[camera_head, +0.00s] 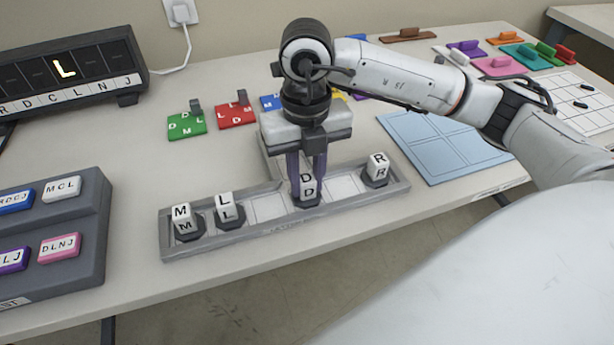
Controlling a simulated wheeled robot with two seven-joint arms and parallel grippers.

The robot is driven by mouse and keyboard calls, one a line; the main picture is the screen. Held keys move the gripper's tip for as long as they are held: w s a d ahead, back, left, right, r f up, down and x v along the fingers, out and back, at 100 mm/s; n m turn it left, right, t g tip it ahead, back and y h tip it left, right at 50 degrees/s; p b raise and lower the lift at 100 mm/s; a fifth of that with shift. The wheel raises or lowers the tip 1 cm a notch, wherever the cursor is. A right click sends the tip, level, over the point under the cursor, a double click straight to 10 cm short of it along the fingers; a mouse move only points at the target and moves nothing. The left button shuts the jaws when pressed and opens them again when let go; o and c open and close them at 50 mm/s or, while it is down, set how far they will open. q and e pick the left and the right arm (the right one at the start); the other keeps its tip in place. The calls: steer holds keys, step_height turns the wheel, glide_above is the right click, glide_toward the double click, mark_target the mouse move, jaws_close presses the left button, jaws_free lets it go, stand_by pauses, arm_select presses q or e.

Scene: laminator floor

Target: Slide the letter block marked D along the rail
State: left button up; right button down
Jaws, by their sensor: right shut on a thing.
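The letter block marked D (308,190) stands upright on a dark base in the grey rail (232,240), right of the rail's middle. My right gripper (307,178) reaches down from above and is shut on the D block, with a finger at each side of it. The M block (184,220) and the L block (227,208) stand at the rail's left end. The R block (376,168) stands near its right end. Pale empty slots show between L and D and between D and R. My left gripper is out of view.
A grey button box (88,215) is at the left edge. Green (187,125) and red (236,114) tiles lie behind the rail. A light blue mat (430,140) lies to its right.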

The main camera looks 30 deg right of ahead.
mark_target(306, 178)
steer(key=c, duration=1.4)
jaws_free()
step_height(306, 178, up, 10)
steer(key=shift+r+p, duration=0.25)
steer(key=shift+p, duration=0.2)
